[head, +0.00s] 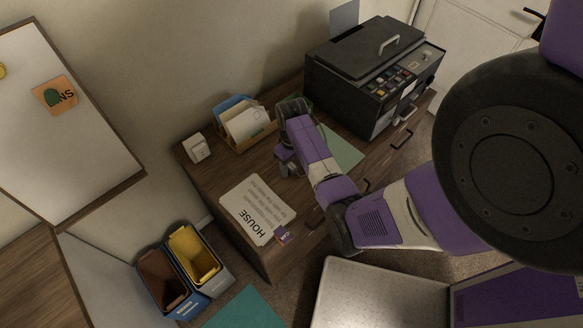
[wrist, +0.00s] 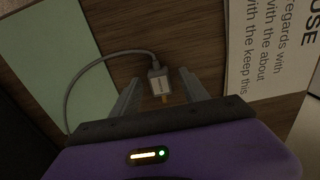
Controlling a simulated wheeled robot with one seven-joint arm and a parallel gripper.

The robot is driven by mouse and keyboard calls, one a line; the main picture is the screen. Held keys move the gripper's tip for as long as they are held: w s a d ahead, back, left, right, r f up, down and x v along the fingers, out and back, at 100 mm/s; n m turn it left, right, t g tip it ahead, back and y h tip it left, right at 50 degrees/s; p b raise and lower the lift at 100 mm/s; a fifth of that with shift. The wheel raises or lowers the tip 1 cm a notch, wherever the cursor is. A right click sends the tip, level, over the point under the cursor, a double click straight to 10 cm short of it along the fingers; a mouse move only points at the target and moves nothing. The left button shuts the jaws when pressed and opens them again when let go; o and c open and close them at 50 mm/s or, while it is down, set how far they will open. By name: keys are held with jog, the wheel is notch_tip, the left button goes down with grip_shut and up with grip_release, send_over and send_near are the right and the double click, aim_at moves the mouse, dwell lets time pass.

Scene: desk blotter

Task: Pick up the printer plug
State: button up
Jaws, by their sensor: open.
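The printer plug (wrist: 158,83) is a small grey block with gold-coloured prongs, lying on the wooden desk in the wrist view. Its thin grey cable (wrist: 95,65) arcs away to the left. My gripper (wrist: 158,77) is open, with one finger on each side of the plug; I cannot tell whether either finger touches it. In the head view my gripper (head: 287,166) is low over the desk, and the plug is hidden there. The black printer (head: 372,80) stands at the back right of the desk.
A printed HOUSE sheet (head: 257,209) lies on the desk. A pale green blotter (head: 342,150) is on the other side of my gripper. A wooden letter holder (head: 245,133) and a white socket box (head: 197,148) stand near the wall. Bins (head: 193,256) stand beside the desk.

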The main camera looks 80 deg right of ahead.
grip_shut()
jog(key=shift+r, duration=0.1)
